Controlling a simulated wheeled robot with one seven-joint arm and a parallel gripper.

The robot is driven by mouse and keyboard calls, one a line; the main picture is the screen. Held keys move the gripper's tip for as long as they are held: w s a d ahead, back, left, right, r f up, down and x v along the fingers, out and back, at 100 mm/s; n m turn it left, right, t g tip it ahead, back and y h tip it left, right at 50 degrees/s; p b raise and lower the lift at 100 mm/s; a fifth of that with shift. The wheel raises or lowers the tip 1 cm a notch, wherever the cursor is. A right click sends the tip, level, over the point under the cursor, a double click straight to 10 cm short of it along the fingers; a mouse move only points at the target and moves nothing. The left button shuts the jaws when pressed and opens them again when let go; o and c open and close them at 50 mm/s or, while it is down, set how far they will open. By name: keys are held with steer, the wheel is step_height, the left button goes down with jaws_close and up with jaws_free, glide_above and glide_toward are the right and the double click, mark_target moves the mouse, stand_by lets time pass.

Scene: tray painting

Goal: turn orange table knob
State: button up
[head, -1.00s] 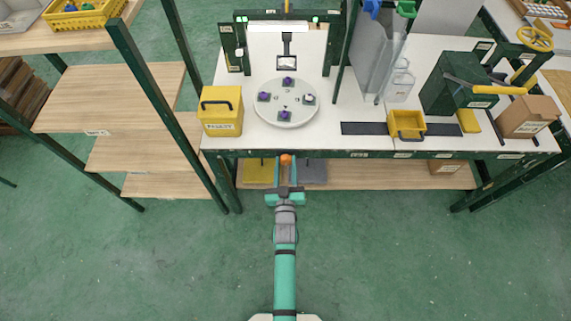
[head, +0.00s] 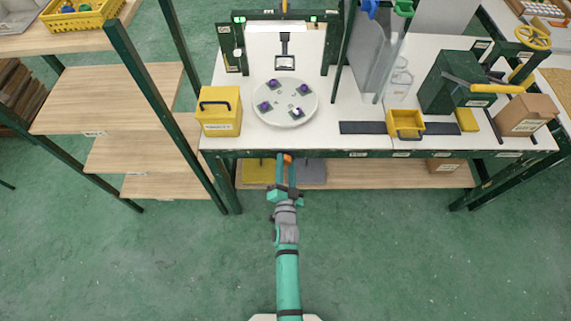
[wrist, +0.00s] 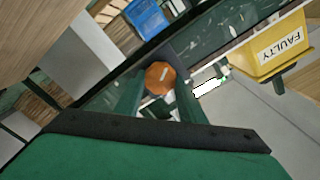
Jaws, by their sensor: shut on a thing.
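The orange knob (head: 287,158) is on the front edge of the table, below the round turntable. My gripper (head: 286,164) reaches up to it from the front and is shut on it. In the wrist view the orange knob (wrist: 160,76) has a pale mark on its face and sits between my two fingers (wrist: 158,95). The grey-white turntable (head: 285,94) on the table carries several small dark pads with purple pieces. One pad at its lower right looks whitish on top.
A yellow bin (head: 405,124) stands to the right. A wooden lower shelf (head: 390,174) runs under the table. The green floor in front is clear.

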steer(key=m, duration=0.5)
steer(key=shift+f+m, duration=0.2)
steer(key=shift+m, duration=0.5)
steer(key=o, duration=1)
steer(key=shift+o, duration=0.2)
steer(key=shift+s, duration=0.1)
steer(key=s, duration=1)
steer(key=shift+s, duration=0.35)
steer(key=shift+d, duration=0.1)
